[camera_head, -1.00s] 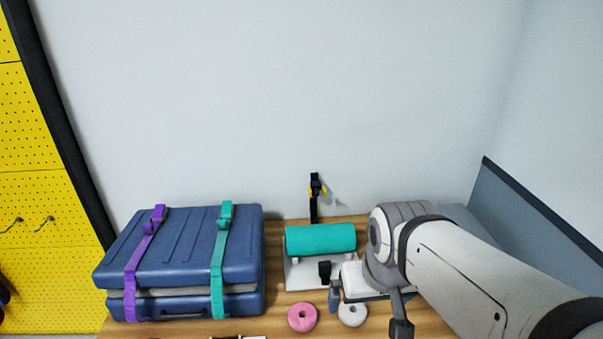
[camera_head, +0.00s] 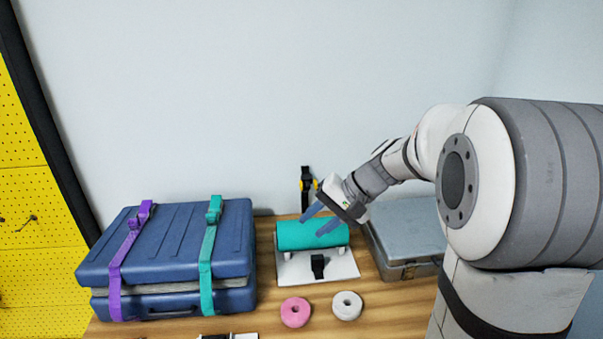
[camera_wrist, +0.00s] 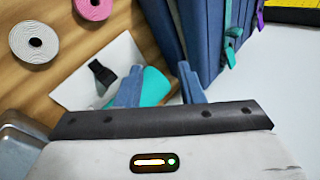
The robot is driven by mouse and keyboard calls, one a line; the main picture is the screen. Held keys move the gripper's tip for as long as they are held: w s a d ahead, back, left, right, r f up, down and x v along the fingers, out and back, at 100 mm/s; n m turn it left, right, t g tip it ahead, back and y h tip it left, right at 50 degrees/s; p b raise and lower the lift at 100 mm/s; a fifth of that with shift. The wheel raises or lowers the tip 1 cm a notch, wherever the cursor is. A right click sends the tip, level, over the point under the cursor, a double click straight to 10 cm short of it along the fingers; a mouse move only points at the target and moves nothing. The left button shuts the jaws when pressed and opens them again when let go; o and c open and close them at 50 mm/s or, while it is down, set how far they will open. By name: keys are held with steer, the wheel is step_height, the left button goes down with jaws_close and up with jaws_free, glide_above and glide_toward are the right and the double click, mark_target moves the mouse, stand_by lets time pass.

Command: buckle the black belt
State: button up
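The black belt shows as two parts at a teal roll (camera_head: 296,237) on a white base (camera_head: 345,270). One black strap end (camera_head: 306,176) with yellow on its fitting stands upright behind the roll, near the wall. The other black end (camera_head: 318,265) is at the front of the base; it also shows in the wrist view (camera_wrist: 102,72). My gripper (camera_head: 311,226) is open over the roll, with its blue-grey fingers apart and nothing seen between them. The wrist view also shows the spread fingers (camera_wrist: 160,86). I cannot see the two belt parts joined.
A blue case (camera_head: 180,245) with purple and teal straps stands left of the base. A grey case (camera_head: 408,235) stands close on the right. A pink strap coil (camera_head: 296,312) and a white coil (camera_head: 347,305) lie in front. The wall is close behind.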

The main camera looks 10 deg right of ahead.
steer(key=w+d+f+m+t+y, duration=0.1)
steer(key=w, duration=0.3)
steer(key=w+d+f+m+t+y+b, duration=0.1)
steer(key=w+d, duration=0.1)
steer(key=w, duration=0.2)
steer(key=w+d+f+t+y, duration=0.1)
steer(key=w, duration=0.4)
steer(key=shift+w+d+f+m+y+b, duration=0.1)
steer(key=shift+d+f+m+y+b, duration=0.1)
steer(key=shift+d+m+y+b, duration=0.2)
steer(key=c, duration=0.6)
steer(key=w+d+f+m+t, duration=0.1)
steer(key=w+d, duration=0.1)
steer(key=w, duration=0.1)
steer(key=w+d+f+t+y, duration=0.1)
steer(key=w+d+t, duration=0.1)
steer(key=w+d, duration=0.1)
steer(key=w+d+f+m+t+b, duration=0.1)
steer(key=w+d, duration=0.1)
steer(key=w, duration=0.1)
steer(key=shift+w+d+f+m+t, duration=0.2)
steer(key=shift+d+f+m+t, duration=0.1)
steer(key=shift+d+t, duration=0.1)
jaws_close()
steer(key=p+x, duration=0.2)
steer(key=x, duration=0.7)
steer(key=shift+w+a, duration=0.2)
steer(key=shift+a, duration=0.2)
steer(key=shift+r, duration=0.15)
